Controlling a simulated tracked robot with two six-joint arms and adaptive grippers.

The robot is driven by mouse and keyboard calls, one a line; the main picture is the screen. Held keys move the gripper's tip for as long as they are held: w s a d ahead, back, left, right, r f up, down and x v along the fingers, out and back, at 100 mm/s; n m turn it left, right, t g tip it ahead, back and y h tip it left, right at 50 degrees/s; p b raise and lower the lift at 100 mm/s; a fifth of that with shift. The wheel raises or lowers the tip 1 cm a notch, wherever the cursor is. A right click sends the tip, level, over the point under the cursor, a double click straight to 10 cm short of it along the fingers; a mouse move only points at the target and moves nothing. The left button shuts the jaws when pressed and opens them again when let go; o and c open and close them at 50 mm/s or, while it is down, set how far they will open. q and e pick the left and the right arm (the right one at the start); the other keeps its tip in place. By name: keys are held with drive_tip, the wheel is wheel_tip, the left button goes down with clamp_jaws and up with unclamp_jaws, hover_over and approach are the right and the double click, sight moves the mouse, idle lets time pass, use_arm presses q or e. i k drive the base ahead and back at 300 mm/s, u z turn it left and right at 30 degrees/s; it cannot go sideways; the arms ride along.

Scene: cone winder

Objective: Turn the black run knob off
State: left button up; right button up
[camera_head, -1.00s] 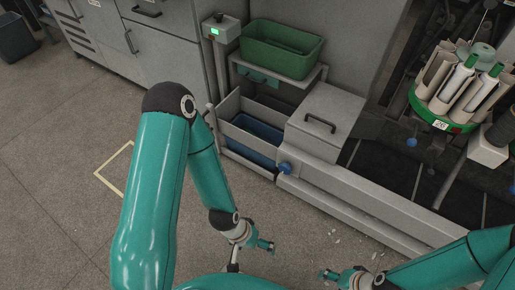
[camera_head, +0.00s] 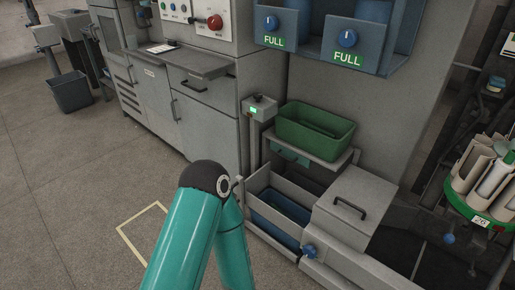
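Neither gripper is in view.
A green bin (camera_head: 316,122) sits on a shelf right of the box. Blue knobs (camera_head: 270,23) marked FULL are above. A panel with a red knob (camera_head: 215,22) is at upper left, above grey cabinets (camera_head: 205,118).

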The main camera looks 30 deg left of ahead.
sight(258, 97)
drive_tip(key=k, duration=1.3)
drive_tip(key=u, duration=0.45)
drive_tip(key=i, duration=1)
drive_tip(key=u, duration=1.1)
drive_tip(key=i, duration=1.9)
drive_tip(key=z, duration=0.15)
